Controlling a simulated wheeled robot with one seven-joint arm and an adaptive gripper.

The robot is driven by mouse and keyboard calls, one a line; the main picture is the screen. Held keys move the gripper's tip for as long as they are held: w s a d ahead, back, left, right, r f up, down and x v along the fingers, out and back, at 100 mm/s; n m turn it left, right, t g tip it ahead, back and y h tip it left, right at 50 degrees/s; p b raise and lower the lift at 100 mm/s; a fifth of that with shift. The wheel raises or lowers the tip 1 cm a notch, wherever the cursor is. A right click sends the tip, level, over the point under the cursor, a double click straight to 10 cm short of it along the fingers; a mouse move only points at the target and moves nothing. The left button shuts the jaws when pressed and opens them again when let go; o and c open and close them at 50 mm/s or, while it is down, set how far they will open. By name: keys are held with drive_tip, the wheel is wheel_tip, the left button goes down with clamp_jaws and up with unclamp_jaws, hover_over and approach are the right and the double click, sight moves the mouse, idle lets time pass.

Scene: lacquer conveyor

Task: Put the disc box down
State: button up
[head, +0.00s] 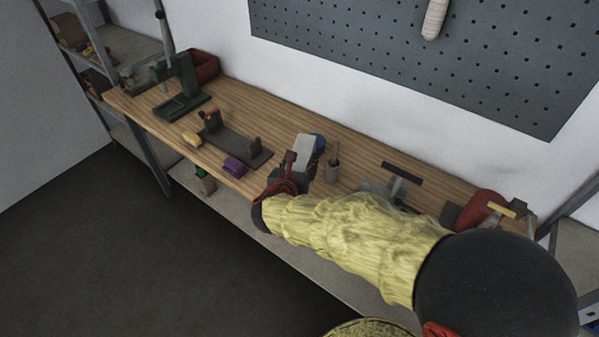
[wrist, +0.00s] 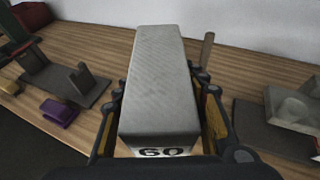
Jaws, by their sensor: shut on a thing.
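The disc box is a long pale grey box with a white end marked "60". In the wrist view the disc box (wrist: 158,85) fills the middle, lying lengthwise between the fingers. My gripper (wrist: 160,110) is shut on it, with a finger along each side. In the head view the disc box (head: 304,150) shows at the end of my yellow-sleeved arm, over the wooden workbench (head: 345,145). My gripper (head: 292,172) is partly hidden by my arm there. I cannot tell whether the underside of the box touches the bench.
A dark fixture plate (head: 235,146), a purple block (head: 234,166) and a yellow block (head: 192,139) lie left of the box. A grey vise-like tool (head: 385,188) is further right. A green press (head: 182,95) stands far left.

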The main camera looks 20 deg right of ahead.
drive_tip(key=shift+w+f, duration=0.6)
drive_tip(key=shift+f, duration=0.1)
drive_tip(key=shift+w+f+b, duration=0.1)
drive_tip(key=shift+f+b, duration=0.6)
drive_tip(key=shift+f, duration=0.85)
drive_tip(key=shift+f, duration=0.15)
drive_tip(key=o, duration=1.4)
